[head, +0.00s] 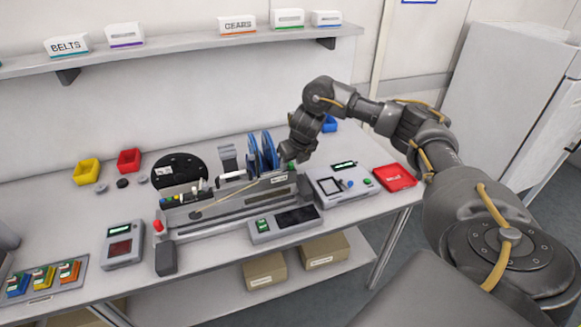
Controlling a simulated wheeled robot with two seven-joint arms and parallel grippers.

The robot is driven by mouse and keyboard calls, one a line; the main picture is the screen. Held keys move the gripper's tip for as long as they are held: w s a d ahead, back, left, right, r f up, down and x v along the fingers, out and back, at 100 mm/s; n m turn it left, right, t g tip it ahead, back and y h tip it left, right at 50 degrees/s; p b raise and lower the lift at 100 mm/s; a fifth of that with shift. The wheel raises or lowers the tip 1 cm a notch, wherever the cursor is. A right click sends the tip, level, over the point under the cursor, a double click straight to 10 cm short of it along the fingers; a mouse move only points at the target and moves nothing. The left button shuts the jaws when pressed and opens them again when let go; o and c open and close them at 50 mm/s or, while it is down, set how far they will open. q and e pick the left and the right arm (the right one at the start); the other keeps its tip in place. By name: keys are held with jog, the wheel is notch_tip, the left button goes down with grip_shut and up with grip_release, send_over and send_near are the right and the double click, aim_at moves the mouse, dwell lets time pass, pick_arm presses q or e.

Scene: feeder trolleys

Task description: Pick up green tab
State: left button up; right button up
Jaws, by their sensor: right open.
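My right gripper (292,157) reaches down from the right arm to the right end of the long grey feeder (235,206) on the table. It is open, beside the blue upright plates (263,150). A small green piece (291,166), probably the green tab, shows just under the fingertips. The gripper partly hides it. I cannot tell whether the fingers touch it or stand around it. My left gripper is not in view.
A black reel (179,170) stands behind the feeder, with yellow (87,172) and red (129,161) bins at left. A grey device (341,187) and a red box (395,177) lie at right. A shelf (180,46) runs above. The table's front left is partly clear.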

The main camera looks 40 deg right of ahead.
jog(key=shift+r, duration=0.1)
jog(key=shift+c, duration=0.9)
grip_shut()
